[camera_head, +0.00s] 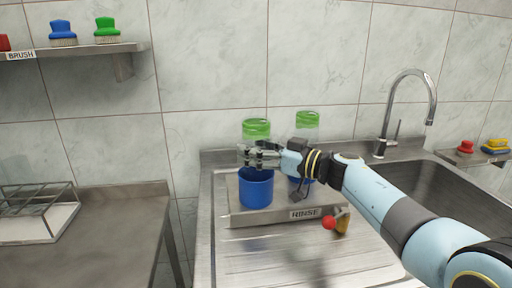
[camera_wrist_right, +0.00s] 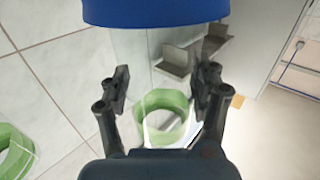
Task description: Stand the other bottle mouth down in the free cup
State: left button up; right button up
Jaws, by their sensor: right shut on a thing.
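My right gripper (camera_head: 262,155) is shut on a clear bottle (camera_head: 256,128) with a green end up, just above the left blue cup (camera_head: 256,190). In the right wrist view the gripper (camera_wrist_right: 162,90) has its fingers on both sides of this bottle (camera_wrist_right: 165,100), and the blue cup (camera_wrist_right: 155,12) is at the top edge. I cannot tell whether its hidden mouth is inside the cup. Another bottle (camera_head: 307,119) stands green end up at the right blue cup (camera_head: 293,182), partly hidden behind my arm. My left gripper is not in view.
The cups stand on a grey tray labelled RINSE (camera_head: 262,217). A red ball-shaped item (camera_head: 328,222) lies at its front right. The sink (camera_head: 455,190) and faucet (camera_head: 384,130) are to the right. A wire rack (camera_head: 38,212) stands on the left counter, below a brush shelf (camera_head: 90,50).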

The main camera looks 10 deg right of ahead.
jog(key=shift+f, duration=0.15)
jog(key=shift+f, duration=0.35)
